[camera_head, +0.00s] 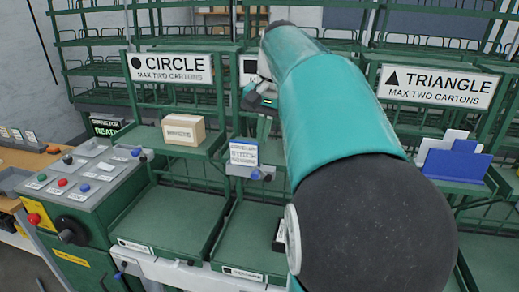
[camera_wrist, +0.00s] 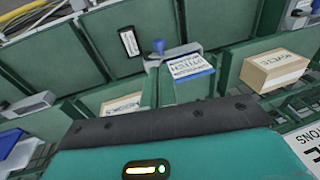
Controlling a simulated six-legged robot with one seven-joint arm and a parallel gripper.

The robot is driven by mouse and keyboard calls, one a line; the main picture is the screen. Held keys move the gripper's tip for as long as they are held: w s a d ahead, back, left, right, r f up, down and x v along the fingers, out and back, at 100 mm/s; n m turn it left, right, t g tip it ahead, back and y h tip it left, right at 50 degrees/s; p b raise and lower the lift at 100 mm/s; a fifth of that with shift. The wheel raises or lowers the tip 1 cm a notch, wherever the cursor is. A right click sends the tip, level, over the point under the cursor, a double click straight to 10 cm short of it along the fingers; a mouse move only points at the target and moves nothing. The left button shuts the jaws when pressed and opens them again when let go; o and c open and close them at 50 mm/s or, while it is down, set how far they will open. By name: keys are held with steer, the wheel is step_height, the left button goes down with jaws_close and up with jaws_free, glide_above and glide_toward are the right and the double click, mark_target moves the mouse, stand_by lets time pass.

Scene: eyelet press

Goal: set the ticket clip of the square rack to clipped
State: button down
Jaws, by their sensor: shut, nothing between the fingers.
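The square rack appears to be the middle one; its sign (camera_head: 251,69) is mostly hidden behind my arm. A white and blue ticket (camera_head: 243,152) stands at its front, with a grey holder and blue knob (camera_head: 256,174) below it. The wrist view also shows the ticket (camera_wrist: 190,67) and the blue knob (camera_wrist: 158,46) beside it on the grey holder. I cannot tell the clip's setting. My gripper (camera_head: 262,100) is shut and empty, above and behind the ticket in the head view, partly hidden by my arm. Its fingertips do not show in the wrist view.
A carton (camera_head: 183,130) sits on the circle rack at left, under the circle sign (camera_head: 171,68). A control panel (camera_head: 85,175) with buttons stands at far left. The triangle sign (camera_head: 438,86) and blue and white holders (camera_head: 456,160) are at right. My arm blocks the centre.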

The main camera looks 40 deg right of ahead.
steer(key=r, duration=0.2)
steer(key=s+r, duration=0.1)
steer(key=r, duration=0.2)
steer(key=shift+s+d+r, duration=0.1)
steer(key=shift+d+r, duration=0.05)
steer(key=shift+r, duration=0.2)
